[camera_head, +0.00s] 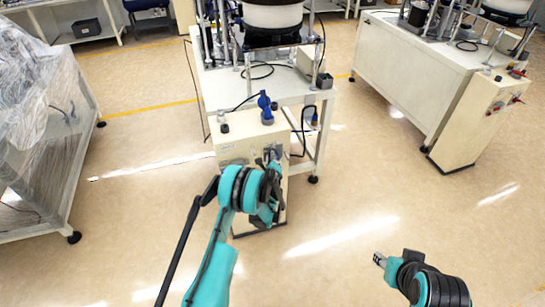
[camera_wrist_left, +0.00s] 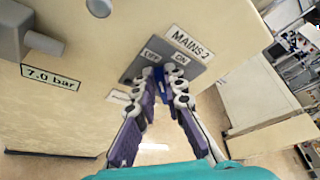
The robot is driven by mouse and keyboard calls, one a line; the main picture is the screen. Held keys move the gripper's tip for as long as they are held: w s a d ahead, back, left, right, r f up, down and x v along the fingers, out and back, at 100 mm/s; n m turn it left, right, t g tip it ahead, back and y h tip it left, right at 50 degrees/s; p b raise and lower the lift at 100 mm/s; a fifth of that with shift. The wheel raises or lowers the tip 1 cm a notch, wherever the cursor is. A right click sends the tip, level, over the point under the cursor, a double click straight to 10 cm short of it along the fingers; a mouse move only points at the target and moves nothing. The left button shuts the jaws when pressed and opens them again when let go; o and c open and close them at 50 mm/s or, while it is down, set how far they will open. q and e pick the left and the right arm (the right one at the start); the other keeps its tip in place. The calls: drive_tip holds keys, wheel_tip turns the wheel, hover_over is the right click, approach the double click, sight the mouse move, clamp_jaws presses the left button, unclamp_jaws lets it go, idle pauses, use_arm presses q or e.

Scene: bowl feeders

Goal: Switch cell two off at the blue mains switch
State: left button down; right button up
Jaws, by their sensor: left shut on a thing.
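The mains switch sits on a grey plate (camera_wrist_left: 196,70) marked OFF on the left and ON on the right, under a MAINS 2 label (camera_wrist_left: 187,43). Its blue handle (camera_wrist_left: 160,88) shows between the fingers of my left gripper (camera_wrist_left: 166,78), which is shut on it. The fingers hide much of the handle, so I cannot tell which mark it points to. In the head view my left gripper (camera_head: 272,168) is at the front of the cream cabinet (camera_head: 235,152). My right gripper (camera_head: 379,260) is low at the right, away from everything; its fingers are too small to read.
A grey knob (camera_wrist_left: 42,42) and a 7.0 bar label (camera_wrist_left: 50,77) are left of the switch. A blue-topped fitting (camera_head: 265,104) stands on the cabinet. A second cabinet (camera_head: 475,120) is at the right, a plastic-covered bench (camera_head: 40,140) at the left. The floor between is clear.

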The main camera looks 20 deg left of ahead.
use_arm(q)
drive_tip(key=shift+s+a+f+n+t+h, duration=0.2)
drive_tip(key=shift+n+t, duration=0.25)
drive_tip(key=shift+n, duration=0.4)
drive_tip(key=shift+w+f+n+t+h, duration=0.1)
drive_tip(key=shift+f+n+t, duration=0.25)
drive_tip(key=shift+n, duration=0.55)
drive_tip(key=shift+s+a+f+n+t+h, duration=0.1)
drive_tip(key=shift+f+n+t, duration=0.1)
drive_tip(key=shift+n+t, duration=0.5)
drive_tip(key=shift+n, duration=0.35)
drive_tip(key=c, duration=1.6)
unclamp_jaws()
wheel_tip(320, 180, up, 10)
drive_tip(key=shift+f, duration=0.1)
